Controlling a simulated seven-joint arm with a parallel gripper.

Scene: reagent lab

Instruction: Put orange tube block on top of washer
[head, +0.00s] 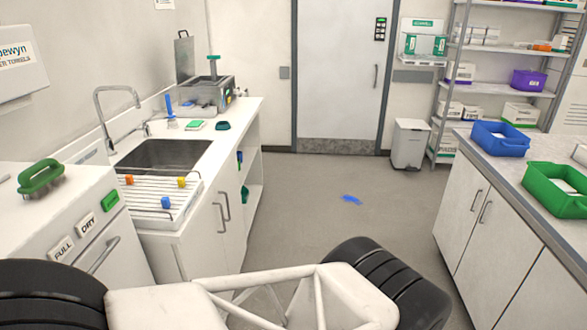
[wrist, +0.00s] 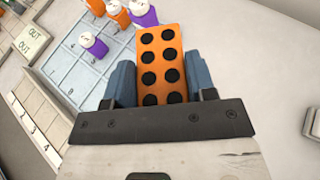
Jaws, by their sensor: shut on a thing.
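The orange tube block (wrist: 161,65), with two rows of black holes, is between the blue-grey fingers of my gripper (wrist: 163,82) in the wrist view. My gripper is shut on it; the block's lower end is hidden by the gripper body. My gripper and the block are not visible in the head view.
The wrist view shows a gridded board (wrist: 84,66) with several purple and orange capped bottles, and a numbered strip (wrist: 35,127). In the head view, a sink (head: 163,154) and wire rack adjoin the machine. Blue (head: 500,140) and green (head: 555,188) bins stand on the right counter. The middle floor is mostly clear.

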